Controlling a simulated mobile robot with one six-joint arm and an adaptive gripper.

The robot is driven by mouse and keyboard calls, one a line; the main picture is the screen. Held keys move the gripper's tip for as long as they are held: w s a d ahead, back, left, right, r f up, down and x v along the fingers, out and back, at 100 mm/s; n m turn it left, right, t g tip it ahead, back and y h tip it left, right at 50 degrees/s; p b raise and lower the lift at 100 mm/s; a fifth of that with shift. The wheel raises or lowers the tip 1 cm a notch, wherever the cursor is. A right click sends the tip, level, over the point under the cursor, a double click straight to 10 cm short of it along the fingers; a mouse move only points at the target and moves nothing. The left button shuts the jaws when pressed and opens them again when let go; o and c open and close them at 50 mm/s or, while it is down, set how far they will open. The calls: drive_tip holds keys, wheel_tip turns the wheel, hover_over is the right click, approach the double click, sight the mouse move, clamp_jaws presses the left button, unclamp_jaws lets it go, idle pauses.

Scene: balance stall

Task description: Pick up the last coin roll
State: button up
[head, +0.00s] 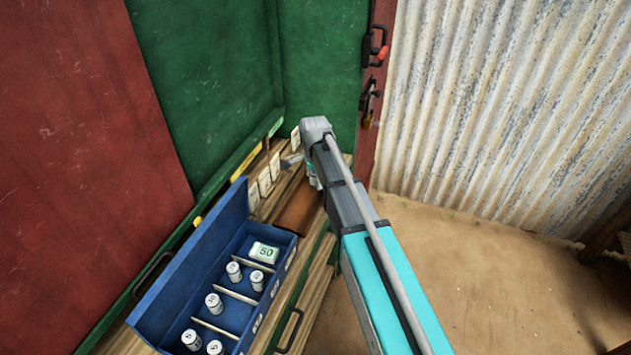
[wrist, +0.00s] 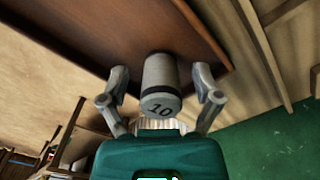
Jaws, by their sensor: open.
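A grey coin roll (wrist: 160,75) marked 10 stands on a brown board (wrist: 95,25) in the wrist view. My gripper (wrist: 160,88) is open, with one finger on each side of the roll. A gap shows between the roll and each finger, so it is not clamped. In the head view the brown board (head: 299,208) lies on the wooden counter, and my arm hides most of the gripper; the roll cannot be made out there. Several other coin rolls (head: 213,302) stand in compartments of the blue cash box (head: 195,262).
The blue box has its lid open and holds a green 50 bundle (head: 263,252) in its far compartment. Pale cards (head: 265,182) stand along the counter's back, by the green wall (head: 215,80). A red post with latches (head: 370,90) rises beyond my arm.

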idle(0.4)
clamp_jaws()
